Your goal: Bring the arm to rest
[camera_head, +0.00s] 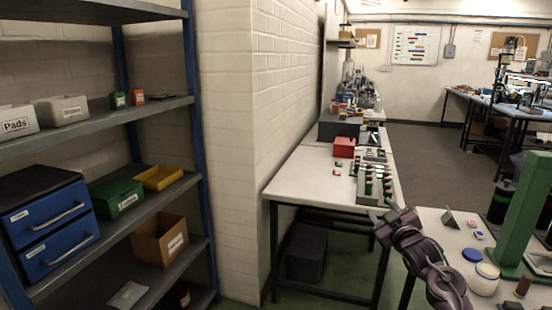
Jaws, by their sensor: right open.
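My right gripper (396,216) is in the lower right of the head view, at the end of my dark grey arm. It is open, with nothing visible between its fingers. It appears in front of the gap between the long white table (301,188) and the nearer white table (431,217) at the right. A round jar with a pale lid (485,277) and a blue round lid (472,255) are on the nearer table, right of my arm. My left gripper is out of the frame.
A metal shelf (95,115) with bins and a blue drawer unit (50,222) stands at the left. A green column (518,205) rises from the right table. A red box (344,147) and a rack of cylinders (374,183) sit on the long table. A dark bin (306,252) stands beneath.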

